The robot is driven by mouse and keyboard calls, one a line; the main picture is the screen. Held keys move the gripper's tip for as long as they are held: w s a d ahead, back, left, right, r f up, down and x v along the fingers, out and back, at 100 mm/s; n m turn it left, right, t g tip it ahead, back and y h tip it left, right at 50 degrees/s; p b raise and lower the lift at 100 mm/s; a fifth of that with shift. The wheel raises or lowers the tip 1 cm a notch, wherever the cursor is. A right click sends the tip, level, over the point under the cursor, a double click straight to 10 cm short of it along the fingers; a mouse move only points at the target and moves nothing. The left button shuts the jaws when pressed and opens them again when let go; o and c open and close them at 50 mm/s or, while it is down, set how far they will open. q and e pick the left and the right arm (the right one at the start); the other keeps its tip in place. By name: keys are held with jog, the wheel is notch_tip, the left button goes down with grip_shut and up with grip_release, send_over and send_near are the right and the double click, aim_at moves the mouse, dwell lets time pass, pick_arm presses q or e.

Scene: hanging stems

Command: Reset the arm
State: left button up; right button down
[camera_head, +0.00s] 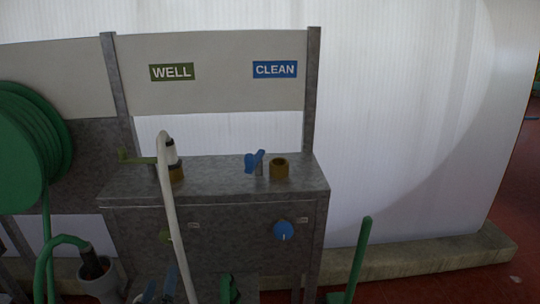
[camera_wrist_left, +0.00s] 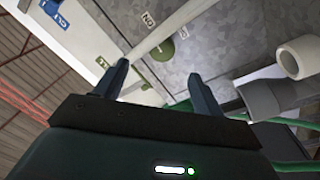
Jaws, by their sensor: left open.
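My left gripper (camera_head: 161,286) is at the bottom of the head view, low in front of the grey metal stand (camera_head: 255,248). In the left wrist view my left gripper (camera_wrist_left: 158,70) has its two dark fingers apart, with nothing held between them. The hose (camera_wrist_left: 165,36) also shows beyond the fingers in the wrist view; I cannot tell the distance. My right gripper is not in view.
A blue valve handle (camera_head: 254,161) and an empty brass fitting (camera_head: 279,168) stand below the CLEAN sign (camera_head: 275,69). A green hose reel (camera_head: 30,140) is at left. A grey pipe (camera_head: 101,284) holds a green hose end. A green upright handle (camera_head: 361,258) stands at right.

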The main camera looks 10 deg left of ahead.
pick_arm(q)
jog(key=s+d+r+m+g+h, duration=0.1)
jog(key=s+d+m+g+h, duration=0.55)
jog(key=s+d+m, duration=0.9)
jog(key=shift+n+g+h, duration=0.45)
jog(key=shift+n+g, duration=0.4)
jog(key=r+p, duration=0.1)
jog(key=p, duration=0.4)
jog(key=d+r+p, duration=0.1)
jog(key=r+p, duration=0.1)
jog(key=p, duration=0.3)
jog(key=w+r+p, duration=0.1)
jog(key=p, duration=0.4)
jog(key=shift+d+r+p, duration=0.15)
jog(key=shift+d+p, duration=0.2)
jog(key=shift+p, duration=0.05)
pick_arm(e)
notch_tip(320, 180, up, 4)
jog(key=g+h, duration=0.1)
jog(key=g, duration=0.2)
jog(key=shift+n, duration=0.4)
